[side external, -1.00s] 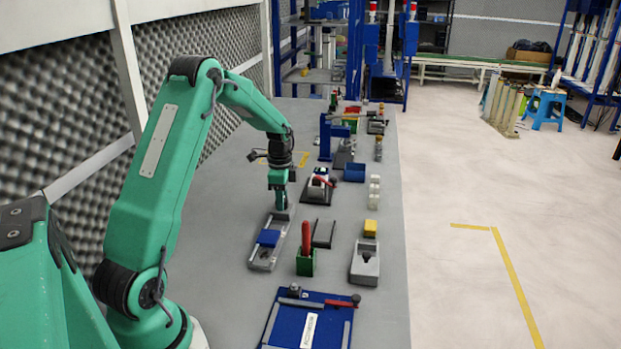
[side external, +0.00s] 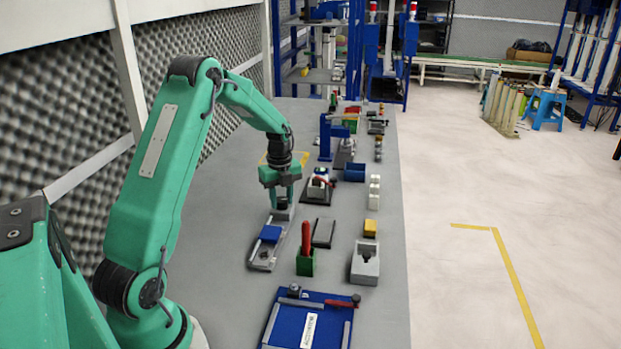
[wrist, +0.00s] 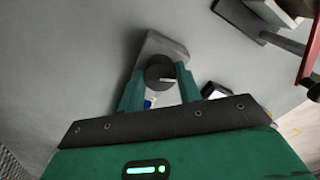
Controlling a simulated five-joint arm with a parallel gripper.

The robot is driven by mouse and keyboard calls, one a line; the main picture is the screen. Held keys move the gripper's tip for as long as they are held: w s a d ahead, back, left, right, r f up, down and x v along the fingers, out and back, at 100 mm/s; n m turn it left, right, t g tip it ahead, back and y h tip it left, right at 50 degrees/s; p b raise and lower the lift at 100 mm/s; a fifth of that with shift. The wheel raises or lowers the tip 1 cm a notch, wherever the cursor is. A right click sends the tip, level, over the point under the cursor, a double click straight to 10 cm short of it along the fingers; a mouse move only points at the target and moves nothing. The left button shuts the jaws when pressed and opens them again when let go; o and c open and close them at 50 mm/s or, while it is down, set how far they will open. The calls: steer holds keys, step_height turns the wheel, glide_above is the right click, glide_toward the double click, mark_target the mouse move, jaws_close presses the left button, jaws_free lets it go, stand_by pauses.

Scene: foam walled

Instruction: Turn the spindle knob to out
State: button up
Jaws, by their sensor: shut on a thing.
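The spindle knob (wrist: 158,72) is a dark round knob with a pale pointer line, which points right in the wrist view. It stands on a grey block (wrist: 165,45) at the far end of a grey rail fixture (side external: 259,262) with a blue block (side external: 271,233) on it. My gripper (wrist: 160,78) is shut on the knob, with one green finger on each side. In the side external view my gripper (side external: 282,200) reaches down over the knob (side external: 282,205). No "out" marking is readable.
A green holder with a red handle (side external: 306,262), a dark flat plate (side external: 323,234) and a grey fixture (side external: 365,265) stand to the right. A toggle clamp fixture (side external: 317,188) is behind. A blue plate (side external: 308,325) lies in front. Bare table lies left of the rail.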

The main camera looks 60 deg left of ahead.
mark_target(281, 200)
steer(key=m, duration=0.4)
steer(key=shift+r+m, duration=0.1)
steer(key=shift+m, duration=2.1)
steer(key=o, duration=1)
steer(key=shift+r, duration=3.9)
